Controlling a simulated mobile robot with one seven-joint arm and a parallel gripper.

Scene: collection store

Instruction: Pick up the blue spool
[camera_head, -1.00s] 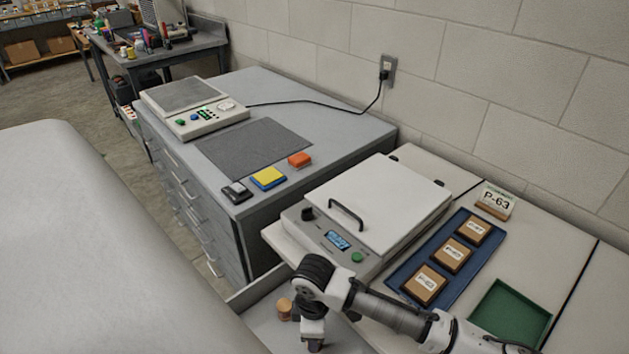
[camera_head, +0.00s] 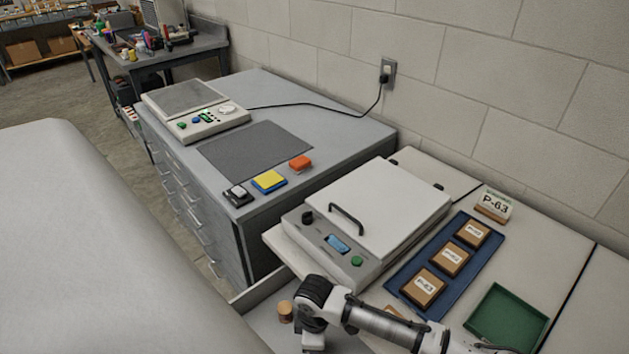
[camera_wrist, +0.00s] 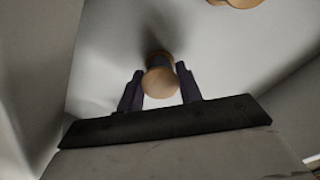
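In the wrist view a spool with a round wooden end (camera_wrist: 160,82) and a dark bluish body stands between the two fingers of my gripper (camera_wrist: 159,80). The fingers are apart, one on each side of it, and I see a small gap beside its body. In the head view my gripper's fingers and this spool are hidden below the wrist or out of frame. A second spool with a wooden top (camera_head: 285,311) stands left of my wrist in an open drawer. A wooden end also shows at the wrist view's top edge (camera_wrist: 236,2).
The drawer's pale walls stand close around my gripper. Above it is the counter with a white lidded device (camera_head: 372,205), a blue tray (camera_head: 405,303) of labelled boxes and a green tray (camera_head: 508,320). A grey cabinet (camera_head: 340,128) stands behind.

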